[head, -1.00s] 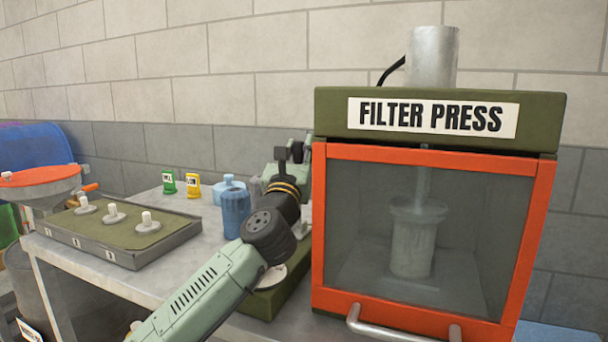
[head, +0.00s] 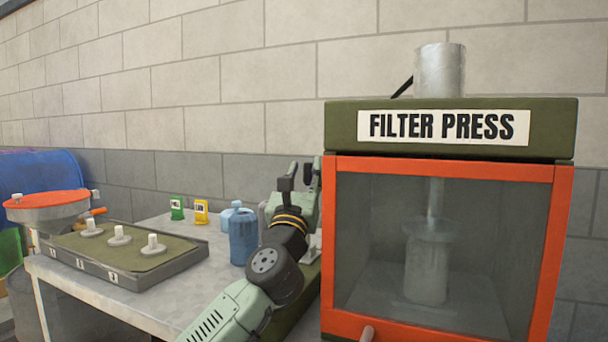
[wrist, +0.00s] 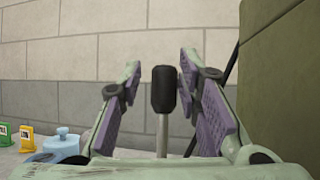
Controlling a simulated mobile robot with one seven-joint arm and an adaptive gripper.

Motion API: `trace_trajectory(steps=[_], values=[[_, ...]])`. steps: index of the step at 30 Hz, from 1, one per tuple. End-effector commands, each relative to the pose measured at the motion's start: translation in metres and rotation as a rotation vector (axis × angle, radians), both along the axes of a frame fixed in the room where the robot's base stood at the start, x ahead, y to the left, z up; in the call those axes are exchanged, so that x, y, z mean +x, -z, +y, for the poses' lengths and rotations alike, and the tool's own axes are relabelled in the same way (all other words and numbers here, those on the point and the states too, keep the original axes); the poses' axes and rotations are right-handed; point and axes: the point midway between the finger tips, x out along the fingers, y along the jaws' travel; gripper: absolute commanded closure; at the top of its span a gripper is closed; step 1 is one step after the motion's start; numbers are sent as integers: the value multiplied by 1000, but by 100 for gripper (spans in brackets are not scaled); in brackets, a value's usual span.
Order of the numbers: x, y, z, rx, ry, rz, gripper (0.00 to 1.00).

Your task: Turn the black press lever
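The black press lever (wrist: 164,88) stands upright on a thin metal rod (wrist: 162,135) in the middle of the wrist view. My gripper (wrist: 160,66) is open, with one purple-padded finger on each side of the lever's black grip. Gaps show between the grip and both pads, so it is not clamped. I cannot clearly pick out the lever there.
The press's orange-framed window (head: 340,250) and green body bound the right side. Left of my arm on the grey table (head: 180,285) are a blue jug (head: 243,238), green (head: 177,208) and yellow (head: 201,212) tags, and a tray (head: 115,268). A brick wall stands behind.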

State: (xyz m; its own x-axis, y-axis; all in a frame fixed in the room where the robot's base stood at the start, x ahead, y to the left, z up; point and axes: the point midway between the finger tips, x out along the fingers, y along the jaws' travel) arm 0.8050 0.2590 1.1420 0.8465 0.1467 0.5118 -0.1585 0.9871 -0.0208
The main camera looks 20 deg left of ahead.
Motion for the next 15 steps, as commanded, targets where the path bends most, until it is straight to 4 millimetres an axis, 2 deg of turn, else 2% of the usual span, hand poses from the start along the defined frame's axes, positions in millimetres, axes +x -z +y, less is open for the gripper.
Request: trace_trajectory(steps=[5, 15], values=[[-1, 0, 2, -1, -3, -1, 57], [-4, 2, 1, 0, -2, 0, 57]])
